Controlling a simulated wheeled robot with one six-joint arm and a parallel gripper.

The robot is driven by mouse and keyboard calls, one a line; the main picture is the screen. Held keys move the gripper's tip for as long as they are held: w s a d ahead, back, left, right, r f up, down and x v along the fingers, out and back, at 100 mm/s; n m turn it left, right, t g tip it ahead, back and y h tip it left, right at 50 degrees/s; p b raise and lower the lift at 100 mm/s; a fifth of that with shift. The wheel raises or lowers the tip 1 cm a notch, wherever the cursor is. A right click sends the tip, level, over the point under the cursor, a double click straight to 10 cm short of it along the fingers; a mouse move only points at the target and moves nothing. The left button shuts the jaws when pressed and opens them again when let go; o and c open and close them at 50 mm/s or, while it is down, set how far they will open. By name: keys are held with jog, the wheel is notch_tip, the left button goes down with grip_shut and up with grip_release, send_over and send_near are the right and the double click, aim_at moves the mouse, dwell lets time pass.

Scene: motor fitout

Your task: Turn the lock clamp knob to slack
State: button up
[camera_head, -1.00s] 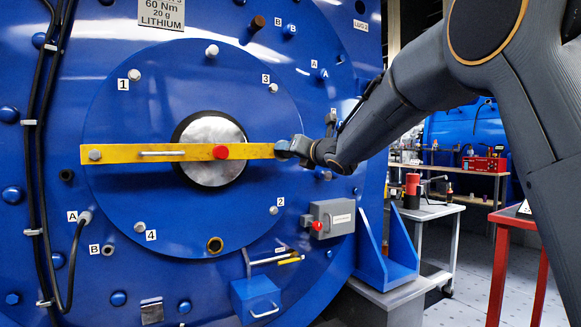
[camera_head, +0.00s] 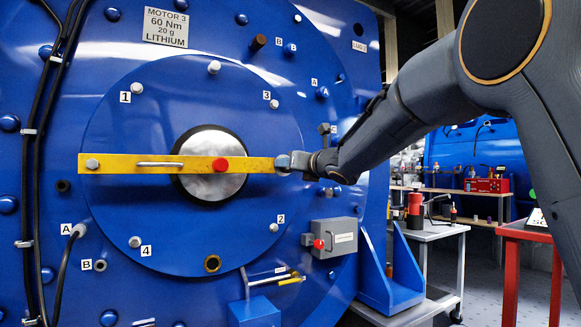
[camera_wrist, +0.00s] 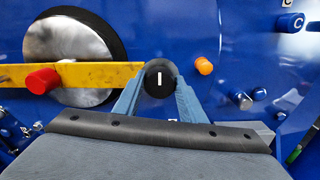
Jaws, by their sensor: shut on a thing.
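The yellow bar (camera_head: 135,163) lies level across the round blue cover, over the shiny metal hub (camera_head: 210,185). A red knob (camera_head: 221,164) sits on the bar near its middle. It also shows at the left in the wrist view (camera_wrist: 42,80). At the bar's right end is a round black knob (camera_wrist: 159,76) with an upright white mark, which I take for the lock clamp knob. My gripper (camera_wrist: 160,85) is shut on it, with one blue finger on each side.
A grey box with a red knob (camera_head: 335,238) is mounted below right of the cover. An orange knob (camera_wrist: 204,66) is close to the right of my gripper. A grey cart (camera_head: 430,232) and a red table (camera_head: 525,235) stand at the right.

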jog(key=o, duration=1.1)
jog(key=shift+c, duration=0.2)
jog(key=p+v, duration=0.1)
jog(key=v, duration=0.6)
jog(key=shift+s+d, duration=0.3)
